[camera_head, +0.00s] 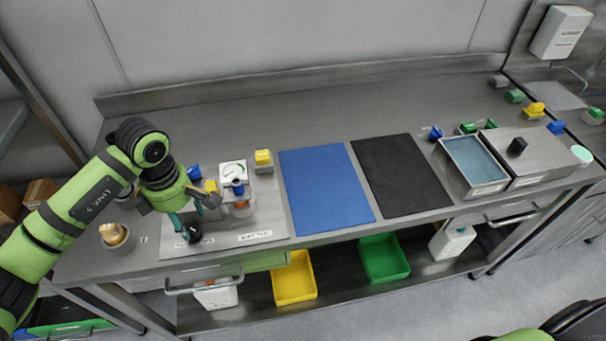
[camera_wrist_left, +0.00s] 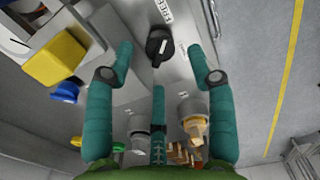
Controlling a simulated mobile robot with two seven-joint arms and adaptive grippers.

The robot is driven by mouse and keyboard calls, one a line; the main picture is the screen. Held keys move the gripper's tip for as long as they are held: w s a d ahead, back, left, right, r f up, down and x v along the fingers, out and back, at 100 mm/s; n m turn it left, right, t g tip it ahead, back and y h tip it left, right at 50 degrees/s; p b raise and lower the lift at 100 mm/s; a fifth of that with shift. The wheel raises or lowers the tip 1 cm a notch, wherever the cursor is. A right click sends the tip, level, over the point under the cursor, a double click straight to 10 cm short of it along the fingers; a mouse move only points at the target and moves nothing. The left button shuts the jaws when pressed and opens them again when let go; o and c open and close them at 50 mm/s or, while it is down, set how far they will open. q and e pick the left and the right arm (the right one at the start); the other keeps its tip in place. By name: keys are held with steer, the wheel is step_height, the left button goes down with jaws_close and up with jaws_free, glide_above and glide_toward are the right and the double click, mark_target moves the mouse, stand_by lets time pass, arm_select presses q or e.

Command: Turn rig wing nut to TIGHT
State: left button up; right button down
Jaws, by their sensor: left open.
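A black knob with a raised bar, seemingly the rig wing nut (camera_head: 193,233), sits on the grey rig plate (camera_head: 232,240) at the left of the bench. In the left wrist view the wing nut (camera_wrist_left: 158,46) shows a pale line along its bar, with a printed label above it and another at its right. My left gripper (camera_head: 197,214) is over the front left of the plate, its teal fingers open. In the wrist view the wing nut lies between and just beyond the open fingertips (camera_wrist_left: 163,62), with room on both sides. I cannot tell the fingers' height above the plate.
A white dial fixture (camera_head: 233,172) and a yellow block (camera_head: 263,157) stand right of my gripper. A cup with a tan top (camera_head: 113,235) stands to its left. Blue (camera_head: 325,188) and black (camera_head: 402,175) mats lie flat at mid-bench; the back of the bench is clear.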

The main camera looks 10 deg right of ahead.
mark_target(191, 228)
arm_select(q)
step_height(191, 228, up, 3)
steer(key=shift+r+b, duration=0.2)
steer(key=shift+b, duration=0.35)
steer(key=s+d+r+g+h, duration=0.1)
steer(key=s+d+h, duration=0.3)
steer(key=d, duration=0.5)
steer(key=s+d+r+h, duration=0.1)
steer(key=s+d+h, duration=0.1)
steer(key=d+h, duration=0.45)
steer(key=s+d+r+n+t+h, duration=0.1)
steer(key=d+r+n+h, duration=0.4)
steer(key=r, duration=0.5)
steer(key=shift+s+d+n+h, duration=0.3)
steer(key=shift+s+d+h, duration=0.2)
steer(key=shift+d+h, duration=0.85)
steer(key=shift+d+y+p, duration=0.3)
steer(key=shift+y, duration=0.1)
